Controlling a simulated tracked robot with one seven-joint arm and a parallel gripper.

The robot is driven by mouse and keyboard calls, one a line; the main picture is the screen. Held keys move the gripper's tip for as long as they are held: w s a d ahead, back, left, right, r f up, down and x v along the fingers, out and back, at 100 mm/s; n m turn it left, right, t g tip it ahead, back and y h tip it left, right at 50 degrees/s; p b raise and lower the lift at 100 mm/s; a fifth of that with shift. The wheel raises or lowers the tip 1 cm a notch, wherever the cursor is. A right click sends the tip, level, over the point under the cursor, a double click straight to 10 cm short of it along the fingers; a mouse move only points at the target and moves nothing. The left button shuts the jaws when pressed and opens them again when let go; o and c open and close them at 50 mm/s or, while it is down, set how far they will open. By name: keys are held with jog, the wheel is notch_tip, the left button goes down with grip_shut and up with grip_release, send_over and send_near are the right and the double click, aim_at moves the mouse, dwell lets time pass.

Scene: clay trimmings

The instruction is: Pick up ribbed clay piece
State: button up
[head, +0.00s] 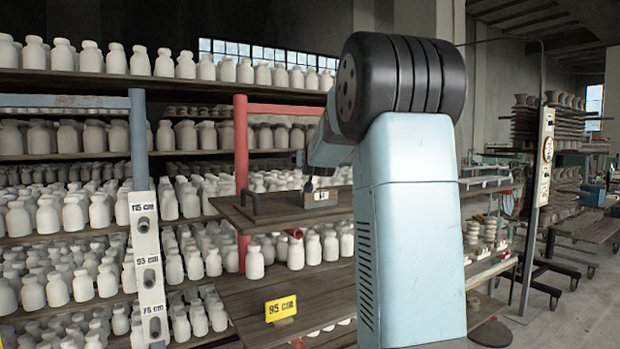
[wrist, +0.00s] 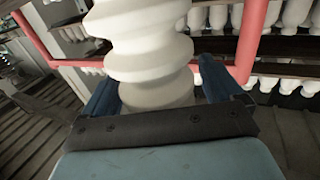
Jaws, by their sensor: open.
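The ribbed clay piece (wrist: 145,45) is white with thick spiral ridges and a smooth round lower part. It fills the upper middle of the wrist view, and its top is cut off by the frame edge. My gripper (wrist: 157,88) is open, with one blue finger on each side of the piece's smooth lower part. I cannot tell whether either finger touches it. In the head view my arm hides the gripper, and I cannot make out the piece there.
Shelves (head: 75,83) full of white bottles stand left and behind, with a blue post (head: 139,140) and a red post (head: 241,180) in front. A yellow 95 cm sign (head: 281,308) stands on a lower board. Stacked white pieces (head: 473,232) sit right of my arm.

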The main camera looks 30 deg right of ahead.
grip_shut()
dwell(0.8)
